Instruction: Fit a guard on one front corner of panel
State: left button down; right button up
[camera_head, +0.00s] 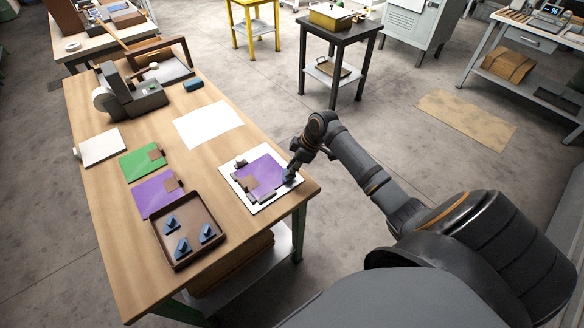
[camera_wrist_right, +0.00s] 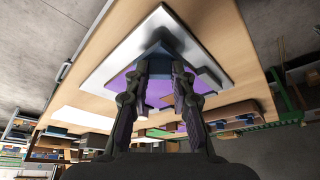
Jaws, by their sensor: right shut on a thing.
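A purple panel (camera_head: 264,168) with a brown patch lies on a white board (camera_head: 285,201) near the table's right edge, with dark blocks at its sides. My right gripper (camera_head: 291,176) is at the panel's right corner. In the right wrist view, my right gripper (camera_wrist_right: 161,72) is shut on a blue corner guard (camera_wrist_right: 158,63), seen between the fingertips. The guard is close to the panel's corner; I cannot tell whether it is seated on it. A brown tray (camera_head: 200,258) holds more blue guards (camera_head: 183,247). My left gripper is not in view.
On the wooden table (camera_head: 157,105) lie a white sheet (camera_head: 208,124), a green panel (camera_head: 139,163), another purple panel (camera_head: 153,197) and a white pad (camera_head: 101,147). A grey machine (camera_head: 128,97) stands at the back. Open floor lies right of the table.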

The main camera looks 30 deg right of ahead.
jog(key=shift+f, duration=0.4)
jog(key=shift+f, duration=0.2)
dwell(0.7)
jog(key=shift+w+a+p, duration=0.15)
jog(key=shift+a+p, duration=0.05)
jog(key=shift+p, duration=0.1)
dwell(0.4)
jog(key=o, duration=0.8)
jog(key=o, duration=0.5)
